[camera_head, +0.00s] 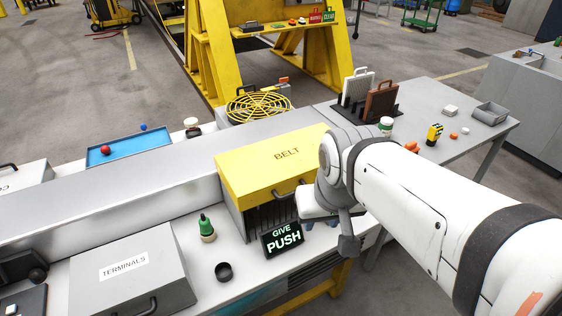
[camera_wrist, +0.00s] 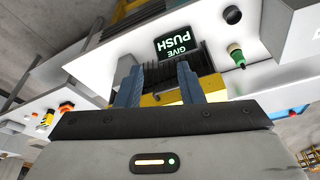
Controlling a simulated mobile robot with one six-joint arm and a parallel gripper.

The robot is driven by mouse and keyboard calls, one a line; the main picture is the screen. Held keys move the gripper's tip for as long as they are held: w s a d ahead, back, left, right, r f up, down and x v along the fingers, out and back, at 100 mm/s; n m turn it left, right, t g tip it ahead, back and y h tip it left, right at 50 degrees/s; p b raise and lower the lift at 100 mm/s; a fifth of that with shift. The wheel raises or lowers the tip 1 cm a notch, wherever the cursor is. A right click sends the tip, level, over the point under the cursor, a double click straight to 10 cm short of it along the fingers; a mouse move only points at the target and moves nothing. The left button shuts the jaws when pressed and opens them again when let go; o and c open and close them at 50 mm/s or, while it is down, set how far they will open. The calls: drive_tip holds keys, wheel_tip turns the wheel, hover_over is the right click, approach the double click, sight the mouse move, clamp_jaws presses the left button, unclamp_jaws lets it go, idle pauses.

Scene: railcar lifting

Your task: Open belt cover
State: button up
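The yellow belt cover (camera_head: 255,169), marked BELT, sits over a grey housing and looks closed. Its dark handle (camera_head: 289,190) is on the front face. A dark slatted opening (camera_head: 270,214) shows below it. My gripper (camera_wrist: 158,84) has its two blue-grey fingers apart in the wrist view. Part of the yellow cover (camera_wrist: 213,87) shows between and beside the fingers, close to them. In the head view my arm hides most of the gripper, just right of the cover's front.
A GIVE PUSH sign (camera_head: 283,239) stands before the slats. A green bottle (camera_head: 206,229) and black cup (camera_head: 223,271) stand on the bench to its left, near the grey TERMINALS box (camera_head: 130,285). A yellow fan guard (camera_head: 258,106) is behind the cover. A side table (camera_head: 440,98) stands right.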

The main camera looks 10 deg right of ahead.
drive_tip(key=w+f+m+b, duration=0.2)
drive_tip(key=w+m, duration=0.6)
drive_tip(key=w, duration=0.3)
drive_tip(key=m+g+b, duration=0.1)
drive_tip(key=m+g, duration=0.1)
drive_tip(key=m, duration=0.4)
approach(291, 193)
drive_tip(key=f, duration=0.1)
drive_tip(key=shift+t+y, duration=0.3)
drive_tip(key=f, duration=0.4)
drive_tip(key=w+f, duration=0.1)
drive_tip(key=f, duration=0.2)
drive_tip(key=shift+c, duration=0.2)
drive_tip(key=shift+r, duration=0.1)
clamp_jaws()
